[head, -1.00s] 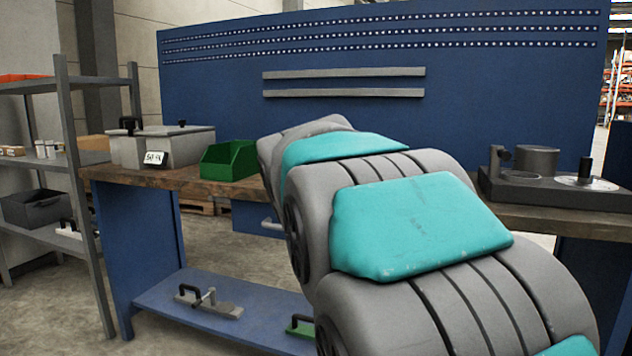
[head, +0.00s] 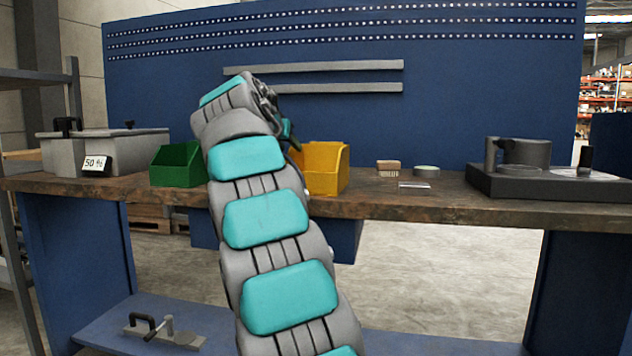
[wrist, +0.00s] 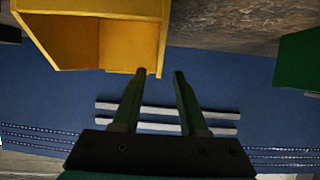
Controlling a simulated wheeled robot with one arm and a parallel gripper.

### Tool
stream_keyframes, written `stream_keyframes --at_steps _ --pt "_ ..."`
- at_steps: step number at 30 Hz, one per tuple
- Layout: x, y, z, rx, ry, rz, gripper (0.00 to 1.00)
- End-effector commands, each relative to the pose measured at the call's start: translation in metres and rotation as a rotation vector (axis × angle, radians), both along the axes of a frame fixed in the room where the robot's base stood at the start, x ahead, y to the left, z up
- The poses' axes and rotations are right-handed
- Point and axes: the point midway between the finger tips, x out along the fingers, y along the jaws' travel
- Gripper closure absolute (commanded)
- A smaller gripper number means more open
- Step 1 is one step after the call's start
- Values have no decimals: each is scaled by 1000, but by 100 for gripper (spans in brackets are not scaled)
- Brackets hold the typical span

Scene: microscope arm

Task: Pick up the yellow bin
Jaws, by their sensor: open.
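The yellow bin (head: 325,168) stands on the wooden workbench, just right of my arm in the head view. My arm hides part of its left side. In the wrist view, which looks upside down, the yellow bin (wrist: 130,40) fills the upper left. My gripper (wrist: 160,72) is open and empty, its two dark fingers apart. The left fingertip appears close to a corner of the bin's rim; I cannot tell whether it touches. In the head view my gripper (head: 289,132) is partly hidden, up by the bin's left edge.
A green bin (head: 176,164) stands left of my arm on the workbench (head: 420,203); a grey box (head: 130,148) is further left. Small items, including a brown block (head: 388,167), lie right of the yellow bin. A dark device (head: 530,180) stands far right. A blue panel (head: 450,110) rises behind.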

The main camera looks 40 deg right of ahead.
Motion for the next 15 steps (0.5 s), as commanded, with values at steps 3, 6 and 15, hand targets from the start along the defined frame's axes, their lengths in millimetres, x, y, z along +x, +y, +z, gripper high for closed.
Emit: stream_keyframes --at_steps 3,6,15 --pt "6 -8 -3 0 -3 -1 57" --pt "12 -15 -8 0 -2 -1 57" --pt "24 -33 -18 2 -1 -2 57"
